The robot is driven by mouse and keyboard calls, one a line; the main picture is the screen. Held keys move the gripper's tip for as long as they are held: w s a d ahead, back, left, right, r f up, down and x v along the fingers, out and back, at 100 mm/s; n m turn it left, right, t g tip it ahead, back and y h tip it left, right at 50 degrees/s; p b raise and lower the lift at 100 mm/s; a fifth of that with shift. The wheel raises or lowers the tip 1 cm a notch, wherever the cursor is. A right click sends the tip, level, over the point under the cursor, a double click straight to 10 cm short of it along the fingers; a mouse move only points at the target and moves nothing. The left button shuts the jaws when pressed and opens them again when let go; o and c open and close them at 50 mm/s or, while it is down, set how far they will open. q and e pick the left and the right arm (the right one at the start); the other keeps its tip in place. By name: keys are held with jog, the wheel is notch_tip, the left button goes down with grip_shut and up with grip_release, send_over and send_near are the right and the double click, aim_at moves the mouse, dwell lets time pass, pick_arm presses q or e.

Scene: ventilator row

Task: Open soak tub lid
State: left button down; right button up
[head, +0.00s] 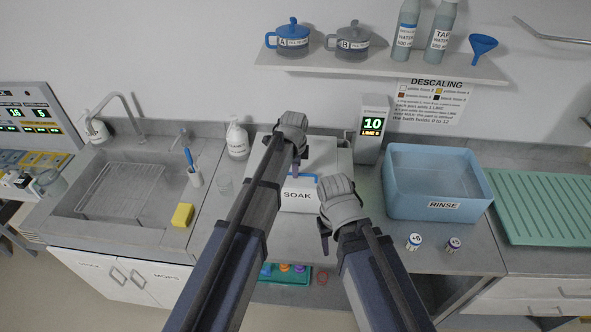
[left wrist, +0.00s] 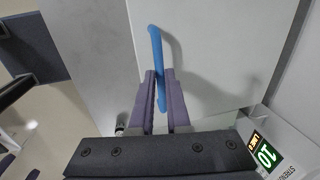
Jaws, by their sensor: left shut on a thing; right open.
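The soak tub (head: 297,198) is a white box labelled SOAK on the counter, in the middle of the head view. Its white lid (head: 319,157) looks flat and down on the tub. The lid has a blue bar handle (head: 309,178), which also shows in the left wrist view (left wrist: 155,40). My left gripper (head: 296,170) reaches over the tub's front and its fingers are shut on the blue handle. My left arm hides part of the lid and the tub's left side. My right gripper (head: 325,244) is open and empty, in front of the tub's right side.
A sink (head: 130,190) and a soap bottle (head: 237,140) are left. A shelf (head: 380,65) hangs above.

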pick_arm(q)
jog(key=shift+r, duration=0.1)
dwell(0.4)
jog(key=w+r+p, duration=0.8)
jog(key=r+p, duration=0.5)
jog(key=r, duration=0.1)
jog(key=shift+w+p, duration=0.4)
